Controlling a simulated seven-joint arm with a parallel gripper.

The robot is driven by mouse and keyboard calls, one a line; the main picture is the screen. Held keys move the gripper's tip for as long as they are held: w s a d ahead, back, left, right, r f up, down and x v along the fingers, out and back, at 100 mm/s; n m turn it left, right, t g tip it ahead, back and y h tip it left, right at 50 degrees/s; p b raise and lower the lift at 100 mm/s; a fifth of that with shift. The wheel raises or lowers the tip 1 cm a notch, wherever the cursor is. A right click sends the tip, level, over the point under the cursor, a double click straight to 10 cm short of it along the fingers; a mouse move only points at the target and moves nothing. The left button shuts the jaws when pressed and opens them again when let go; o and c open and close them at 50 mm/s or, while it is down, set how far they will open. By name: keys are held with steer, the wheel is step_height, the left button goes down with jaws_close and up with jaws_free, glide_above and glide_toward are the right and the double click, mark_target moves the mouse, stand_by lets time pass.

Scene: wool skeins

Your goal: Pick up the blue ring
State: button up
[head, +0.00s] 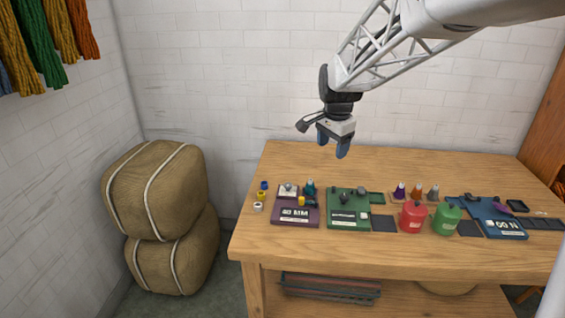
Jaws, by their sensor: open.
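A small blue ring (264,185) lies near the left edge of the wooden table, at the far end of a short row of rings. A yellow ring (262,195) and a white ring (258,207) lie in front of it. My gripper (333,146) hangs above the back of the table, up and to the right of the blue ring. Its blue fingers point down and are apart with nothing between them. It touches nothing on the table.
Right of the rings stand a purple block marked 40 MM (296,214), a green fixture (348,211), red (412,217) and green (447,219) containers, and a blue fixture (500,224). The table's back (420,165) is clear. Stacked bales (160,190) stand left of the table.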

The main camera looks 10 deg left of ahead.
steer(key=w+a+f+m, duration=0.2)
steer(key=w+a+f, duration=0.3)
steer(key=w, duration=0.2)
steer(key=w+a+f+m, duration=0.2)
steer(key=w+a+f, duration=0.35)
steer(key=w, duration=0.25)
steer(key=m+g, duration=0.1)
steer(key=m, duration=0.4)
glide_above(264, 182)
steer(key=s, duration=0.1)
step_height(264, 182, down, 16)
steer(key=shift+s+r, duration=0.1)
steer(key=shift+s, duration=0.1)
steer(key=shift+d+f, duration=0.1)
steer(key=shift+f, duration=1.15)
steer(key=shift+f, duration=0.15)
steer(key=shift+f, duration=2.5)
steer(key=c, duration=1)
